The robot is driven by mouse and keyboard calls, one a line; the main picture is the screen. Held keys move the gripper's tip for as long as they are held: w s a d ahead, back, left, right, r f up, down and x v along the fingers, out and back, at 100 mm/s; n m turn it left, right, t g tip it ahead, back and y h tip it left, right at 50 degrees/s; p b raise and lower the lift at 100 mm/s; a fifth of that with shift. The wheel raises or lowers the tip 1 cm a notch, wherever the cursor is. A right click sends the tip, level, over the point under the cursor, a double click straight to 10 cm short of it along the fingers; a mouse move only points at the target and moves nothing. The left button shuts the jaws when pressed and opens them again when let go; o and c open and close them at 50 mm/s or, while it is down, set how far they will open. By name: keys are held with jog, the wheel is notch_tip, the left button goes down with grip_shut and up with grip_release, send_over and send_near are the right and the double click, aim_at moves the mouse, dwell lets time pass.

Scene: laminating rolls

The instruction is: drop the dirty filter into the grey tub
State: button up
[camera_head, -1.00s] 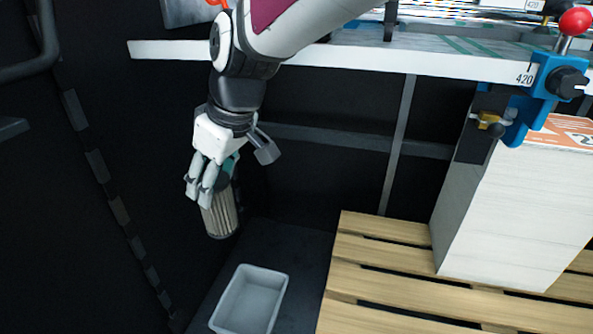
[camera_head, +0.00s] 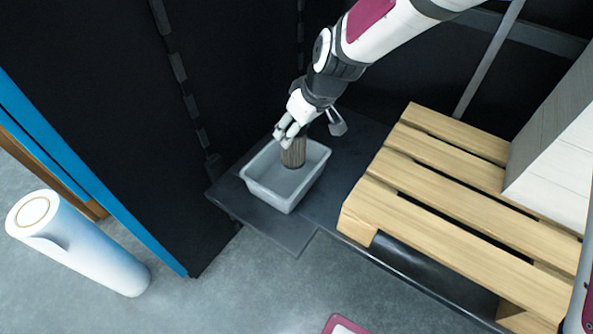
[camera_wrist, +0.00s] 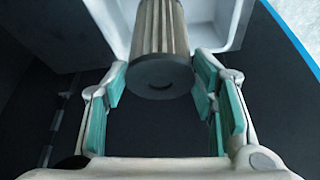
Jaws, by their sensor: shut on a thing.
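The dirty filter (camera_head: 293,154) is a brownish-grey pleated cylinder with a dark end cap. My gripper (camera_head: 287,136) is shut on its upper part and holds it roughly upright. In the head view the filter appears over the back part of the grey tub (camera_head: 268,199), a light grey rectangular open bin. I cannot tell how far its lower end is above the tub floor. In the wrist view the filter (camera_wrist: 160,50) lies between the teal-padded fingers (camera_wrist: 160,85), and part of the tub (camera_wrist: 228,22) shows behind it.
A dark panel (camera_head: 110,110) rises on the left.

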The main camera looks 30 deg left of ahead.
aim_at(296, 145)
jog(key=shift+f+b, duration=1.85)
jog(key=shift+f, duration=1)
jog(key=o, duration=1.6)
jog(key=v, duration=1.2)
